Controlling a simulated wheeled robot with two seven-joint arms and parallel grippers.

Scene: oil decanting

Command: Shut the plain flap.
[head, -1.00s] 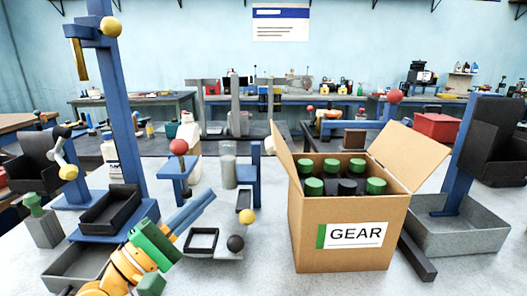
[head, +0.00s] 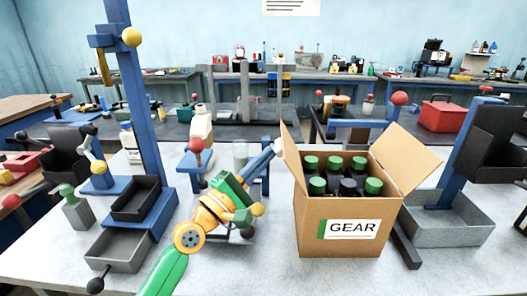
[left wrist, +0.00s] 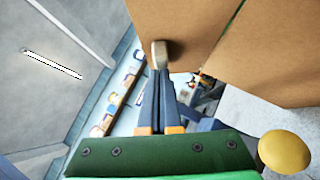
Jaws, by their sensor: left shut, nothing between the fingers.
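An open cardboard box (head: 308,234) with a GEAR label stands on the table. My right gripper is not in view.
Left of the box, a blue stand (head: 197,165) with a red ball is partly behind my left arm. A blue post with a dark tray (head: 137,200) stands further left. A grey bin (head: 450,228) sits close right of the box. Bare table lies in front of the box.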

